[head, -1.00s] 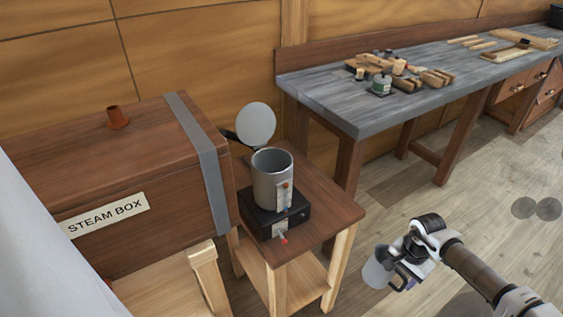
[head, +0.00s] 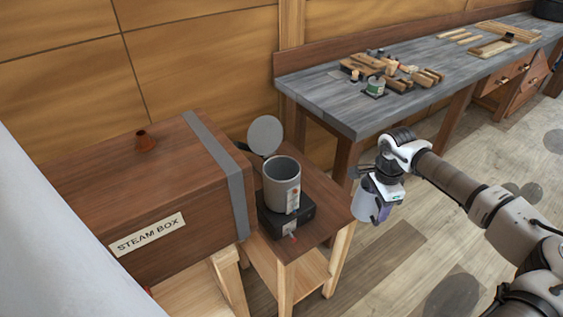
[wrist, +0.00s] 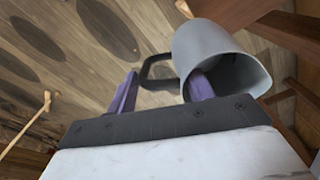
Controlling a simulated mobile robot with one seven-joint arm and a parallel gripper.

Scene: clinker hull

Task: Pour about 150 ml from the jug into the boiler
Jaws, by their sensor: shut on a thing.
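The boiler (head: 282,186) is an open grey cylinder on a black base (head: 287,219), with its round lid (head: 265,135) raised behind it. It stands on a small wooden table. My gripper (head: 382,193) is shut on the jug (head: 365,204), a grey vessel held in the air to the right of the boiler and apart from it. In the wrist view the jug (wrist: 215,55) shows its open mouth and dark handle, with my purple gripper fingers (wrist: 162,88) at the handle side. The jug's contents cannot be made out.
The small table (head: 325,205) has bare wood right of the boiler. The steam box (head: 150,200) stands close on the left. A grey workbench (head: 340,100) with tools and wood pieces runs behind. Open floor lies at the lower right.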

